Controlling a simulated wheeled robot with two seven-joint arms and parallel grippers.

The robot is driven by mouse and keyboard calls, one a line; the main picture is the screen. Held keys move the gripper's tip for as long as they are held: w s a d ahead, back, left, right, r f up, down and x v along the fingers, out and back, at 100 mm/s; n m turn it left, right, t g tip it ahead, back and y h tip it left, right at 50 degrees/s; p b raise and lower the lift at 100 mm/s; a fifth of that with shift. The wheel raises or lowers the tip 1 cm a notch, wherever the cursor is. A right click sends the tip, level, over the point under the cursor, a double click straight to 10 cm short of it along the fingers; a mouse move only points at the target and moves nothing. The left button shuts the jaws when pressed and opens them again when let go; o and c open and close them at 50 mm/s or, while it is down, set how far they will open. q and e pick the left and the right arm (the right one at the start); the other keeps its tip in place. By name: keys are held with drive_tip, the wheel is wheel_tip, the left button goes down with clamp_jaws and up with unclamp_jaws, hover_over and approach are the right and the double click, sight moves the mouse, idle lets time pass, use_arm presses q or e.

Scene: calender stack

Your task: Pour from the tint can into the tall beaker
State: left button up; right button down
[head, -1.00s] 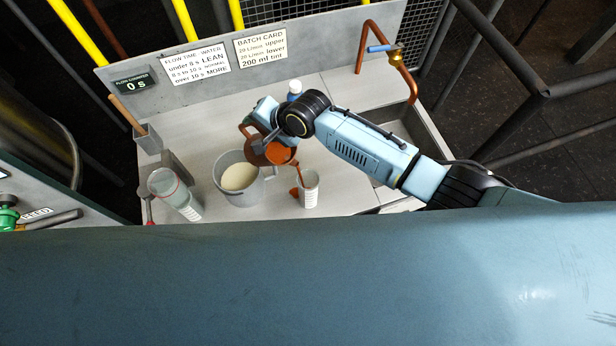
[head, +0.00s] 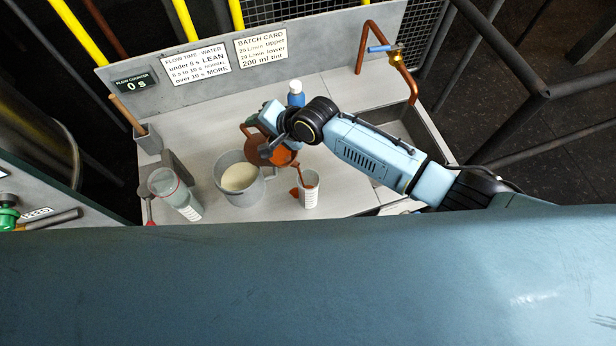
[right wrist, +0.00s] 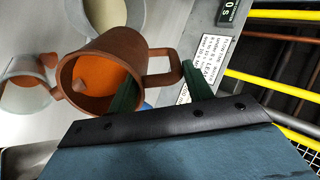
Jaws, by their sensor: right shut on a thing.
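The brown tint can (head: 282,157) is tilted, with orange tint inside. My right gripper (right wrist: 161,83) is shut on the can's handle; it also shows in the head view (head: 270,132). My left gripper is out of view.
A grey pail (head: 236,191) of cream liquid stands left of the beaker. A clear cylinder (head: 176,194) stands farther left. A blue bottle (head: 296,95) is behind the gripper. A copper tap (head: 400,75) rises over a sink at right. The back bench is mostly clear.

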drive_tip(key=shift+r, duration=0.1)
drive_tip(key=shift+d+r, duration=0.1)
drive_tip(key=shift+d, duration=0.25)
drive_tip(key=shift+a, duration=0.2)
drive_tip(key=shift+s+y, duration=0.1)
drive_tip(key=shift+y, duration=0.2)
drive_tip(key=shift+d+r, duration=0.15)
drive_tip(key=shift+d, duration=0.1)
drive_tip(key=shift+a, duration=0.15)
drive_tip(key=shift+s, duration=0.1)
